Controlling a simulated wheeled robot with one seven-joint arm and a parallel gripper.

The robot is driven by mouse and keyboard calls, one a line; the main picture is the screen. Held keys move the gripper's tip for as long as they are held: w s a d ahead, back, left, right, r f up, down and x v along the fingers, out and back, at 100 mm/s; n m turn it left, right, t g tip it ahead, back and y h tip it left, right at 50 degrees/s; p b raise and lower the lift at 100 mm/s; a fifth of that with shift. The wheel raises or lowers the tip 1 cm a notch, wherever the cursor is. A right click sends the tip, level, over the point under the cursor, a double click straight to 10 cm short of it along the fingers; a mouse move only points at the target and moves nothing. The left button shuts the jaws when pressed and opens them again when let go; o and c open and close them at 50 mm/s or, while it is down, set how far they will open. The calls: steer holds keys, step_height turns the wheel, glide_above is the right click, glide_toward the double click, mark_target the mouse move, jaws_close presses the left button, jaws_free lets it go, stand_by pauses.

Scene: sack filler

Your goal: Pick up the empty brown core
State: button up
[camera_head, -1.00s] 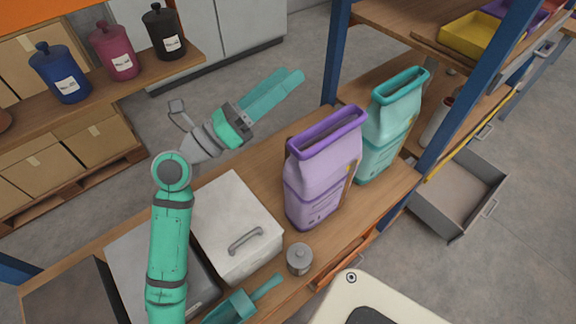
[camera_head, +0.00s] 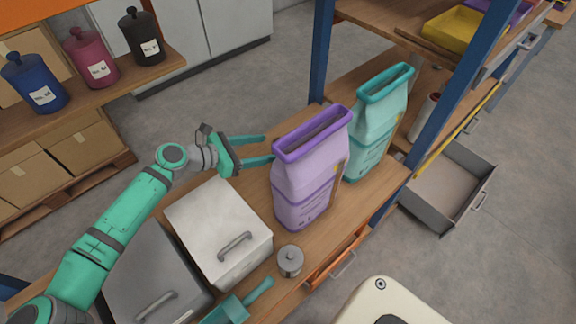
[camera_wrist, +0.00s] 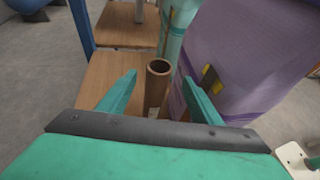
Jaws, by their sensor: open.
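The empty brown core (camera_wrist: 158,75) stands upright on the wooden bench in the wrist view, its open top facing me. It lies between and a little beyond my two open fingers, and I see no finger touching it. My gripper (camera_head: 265,149) is open in the head view, reaching right over the bench behind the purple sack. It also shows in the wrist view (camera_wrist: 158,95), with a finger on each side of the core's line. In the head view the core is hidden, apparently behind the purple sack.
The purple sack (camera_head: 308,180) stands close on the right of my fingers, also in the wrist view (camera_wrist: 240,50). A teal sack (camera_head: 378,125) stands beyond it. A white lidded bin (camera_head: 215,215), a grey canister (camera_head: 290,262) and a teal scoop (camera_head: 235,305) are nearer. A blue post (camera_head: 322,50) rises behind.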

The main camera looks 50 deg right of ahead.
steer(key=f+x, duration=0.1)
steer(key=x, duration=0.9)
steer(key=shift+f, duration=0.2)
steer(key=shift+w+d, duration=0.1)
steer(key=shift+d, duration=0.05)
steer(key=shift+c, duration=0.4)
